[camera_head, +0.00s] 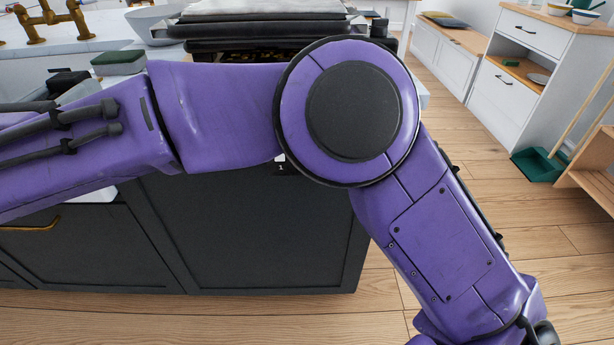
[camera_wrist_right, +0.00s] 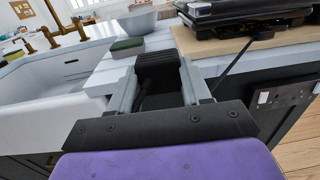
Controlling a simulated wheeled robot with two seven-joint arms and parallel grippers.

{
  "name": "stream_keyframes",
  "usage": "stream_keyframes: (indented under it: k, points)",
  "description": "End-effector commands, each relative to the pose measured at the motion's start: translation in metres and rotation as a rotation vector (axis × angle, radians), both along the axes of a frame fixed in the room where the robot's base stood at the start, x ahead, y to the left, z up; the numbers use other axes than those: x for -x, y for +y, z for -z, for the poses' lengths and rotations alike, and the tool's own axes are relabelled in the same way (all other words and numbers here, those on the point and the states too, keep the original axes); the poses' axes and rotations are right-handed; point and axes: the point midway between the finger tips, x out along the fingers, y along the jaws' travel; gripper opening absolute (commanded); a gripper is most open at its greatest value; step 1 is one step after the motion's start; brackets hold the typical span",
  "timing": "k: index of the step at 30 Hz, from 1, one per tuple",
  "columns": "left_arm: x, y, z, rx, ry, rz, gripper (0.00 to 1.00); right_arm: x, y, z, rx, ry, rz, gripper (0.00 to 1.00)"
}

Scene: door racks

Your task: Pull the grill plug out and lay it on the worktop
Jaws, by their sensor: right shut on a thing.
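The black grill plug (camera_wrist_right: 157,68) sits between the two grey fingers of my right gripper (camera_wrist_right: 160,82), which is shut on it. In the right wrist view they are over the white worktop (camera_wrist_right: 104,72), beside the sink. I cannot tell whether the plug touches the surface. In the head view my right gripper (camera_head: 72,84) shows only partly at the left, behind my purple arm. The black grill (camera_wrist_right: 240,18) stands at the back right, and a dark cord (camera_wrist_right: 228,70) runs near it. Sockets (camera_wrist_right: 264,97) on the cabinet side look free of a plug. My left gripper is not in view.
A green sponge (camera_wrist_right: 127,44) and a grey bowl (camera_wrist_right: 137,22) lie beyond the plug. The white sink (camera_wrist_right: 50,85) and brass taps (camera_wrist_right: 66,30) are to the left. A tan board (camera_wrist_right: 208,46) lies under the grill. Bare worktop shows around the sponge.

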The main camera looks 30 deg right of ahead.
Motion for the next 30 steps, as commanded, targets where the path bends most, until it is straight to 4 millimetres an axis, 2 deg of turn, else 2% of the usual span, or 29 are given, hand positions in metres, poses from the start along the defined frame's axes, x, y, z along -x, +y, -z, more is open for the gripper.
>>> stream_keyframes:
  k: [1,8,12,16,25,30]
  points:
    - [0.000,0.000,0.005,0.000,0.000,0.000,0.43,0.000,0.000,0.001,-0.014,-0.010,0.001,0.00]
    - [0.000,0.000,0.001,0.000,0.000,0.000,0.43,0.000,0.000,-0.002,-0.018,-0.011,0.001,0.00]
    - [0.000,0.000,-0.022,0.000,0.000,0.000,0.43,-0.001,-0.001,-0.011,-0.094,0.095,0.003,0.00]
    - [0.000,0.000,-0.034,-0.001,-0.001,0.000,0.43,-0.001,-0.001,-0.007,-0.173,0.213,0.004,0.00]
    - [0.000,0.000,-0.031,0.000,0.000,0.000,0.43,-0.001,-0.001,-0.001,-0.189,0.237,0.003,0.00]
    - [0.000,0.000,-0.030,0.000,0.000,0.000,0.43,-0.010,-0.007,-0.001,-0.190,0.237,0.005,0.00]
